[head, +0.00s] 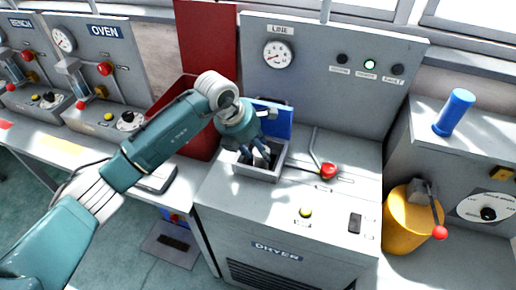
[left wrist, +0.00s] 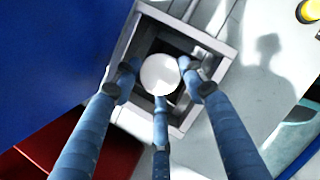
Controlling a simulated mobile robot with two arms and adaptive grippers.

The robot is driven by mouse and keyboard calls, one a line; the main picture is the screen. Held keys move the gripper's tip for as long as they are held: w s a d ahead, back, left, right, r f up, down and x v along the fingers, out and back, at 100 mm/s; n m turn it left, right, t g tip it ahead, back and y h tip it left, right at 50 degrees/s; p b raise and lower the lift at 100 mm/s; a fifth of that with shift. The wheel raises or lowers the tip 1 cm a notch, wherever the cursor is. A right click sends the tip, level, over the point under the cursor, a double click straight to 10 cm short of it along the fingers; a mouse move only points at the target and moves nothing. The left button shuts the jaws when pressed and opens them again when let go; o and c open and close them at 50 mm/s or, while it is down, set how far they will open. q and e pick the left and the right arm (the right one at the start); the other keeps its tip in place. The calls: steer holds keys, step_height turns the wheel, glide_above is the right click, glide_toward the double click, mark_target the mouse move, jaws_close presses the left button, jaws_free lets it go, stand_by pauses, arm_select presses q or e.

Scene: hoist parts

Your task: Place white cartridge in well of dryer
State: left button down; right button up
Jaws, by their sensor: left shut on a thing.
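The dryer (head: 290,252) stands in the middle of the head view, with a square grey well (head: 258,174) in its top and a raised blue lid (head: 279,121) behind it. My left gripper (head: 261,154) points down into the well. In the left wrist view, the fingers of my left gripper (left wrist: 158,82) are shut around the white cartridge (left wrist: 160,73), whose round white end shows inside the well's rim (left wrist: 216,42). The fingers and rim hide the cartridge's lower part; I cannot tell whether it touches the floor. My right gripper is not in view.
A red-knobbed lever (head: 328,170) stands right of the well, with a yellow button (head: 306,212) and black switch (head: 355,223) in front. A blue cylinder (head: 455,112) and yellow drum (head: 405,225) are at the right. A red bin (head: 195,125) is behind my left arm.

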arm_select(q)
steer(key=shift+f, duration=0.2)
steer(key=c, duration=1.2)
jaws_free()
steer(key=shift+o, duration=1)
steer(key=shift+r, duration=0.1)
steer(key=shift+r, duration=0.2)
steer(key=shift+r+p, duration=0.45)
steer(key=shift+p, duration=0.25)
steer(key=b+v, duration=0.2)
steer(key=v, duration=1)
steer(key=shift+b, duration=0.35)
